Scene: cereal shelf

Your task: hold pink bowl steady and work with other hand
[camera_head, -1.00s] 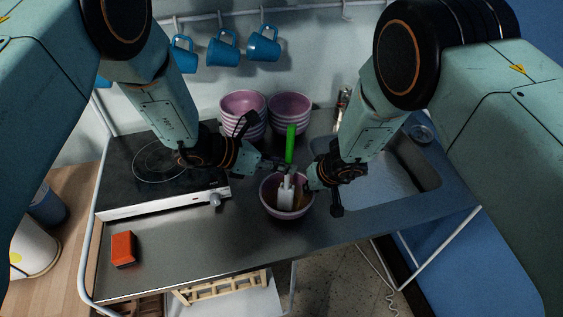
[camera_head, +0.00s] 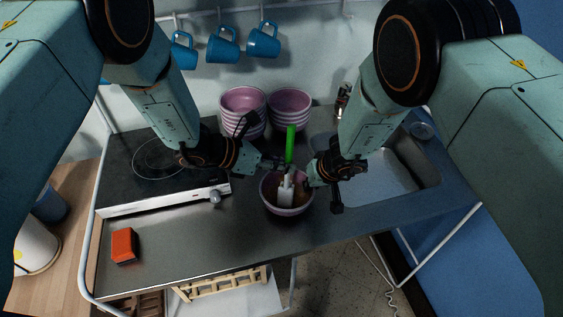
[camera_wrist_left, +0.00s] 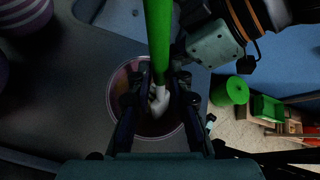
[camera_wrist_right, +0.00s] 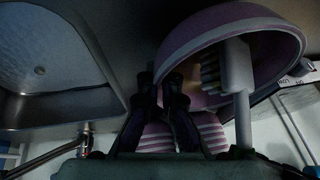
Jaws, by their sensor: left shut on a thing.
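The pink bowl (camera_head: 287,207) stands upright on the metal counter in front of the stove and sink. My left gripper (camera_head: 284,168) is shut on a brush with a green handle (camera_head: 290,146) above the bowl. The brush's white part (camera_head: 286,187) reaches down into the bowl, also seen in the left wrist view (camera_wrist_left: 158,100). Pale bristles (camera_wrist_right: 210,75) show inside the bowl in the right wrist view. My right gripper (camera_head: 308,179) is at the bowl's right rim. Its fingers (camera_wrist_right: 159,82) are close together there, and their hold on the rim is unclear.
Two stacks of pink bowls (camera_head: 242,103) (camera_head: 289,104) stand behind. The stove (camera_head: 155,170) is left, the sink (camera_head: 380,180) right. An orange sponge (camera_head: 124,245) lies at the front left. Blue mugs (camera_head: 222,48) hang above. The counter's front middle is clear.

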